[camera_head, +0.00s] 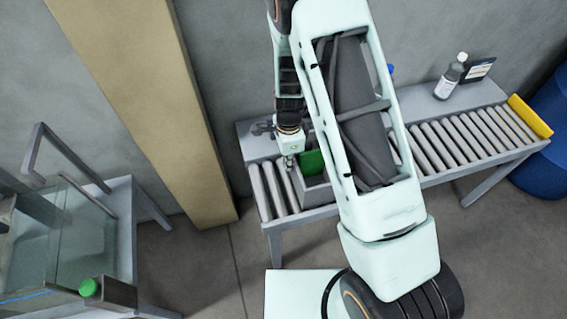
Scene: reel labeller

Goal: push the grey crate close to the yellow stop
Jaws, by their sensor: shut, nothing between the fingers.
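The grey crate (318,190) sits on the roller conveyor, left of its middle. Something green (312,163) shows inside it. My arm hides the crate's right part. The yellow stop (530,116) stands across the right end of the conveyor, well apart from the crate. My gripper (288,163) points down at the left side of the crate, over the rollers. It is shut and holds nothing. I cannot tell whether it touches the crate wall.
The roller conveyor (450,139) shows bare rollers between my arm and the stop. A blue drum (546,150) is at the right. A glass-sided station (80,235) stands at the left.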

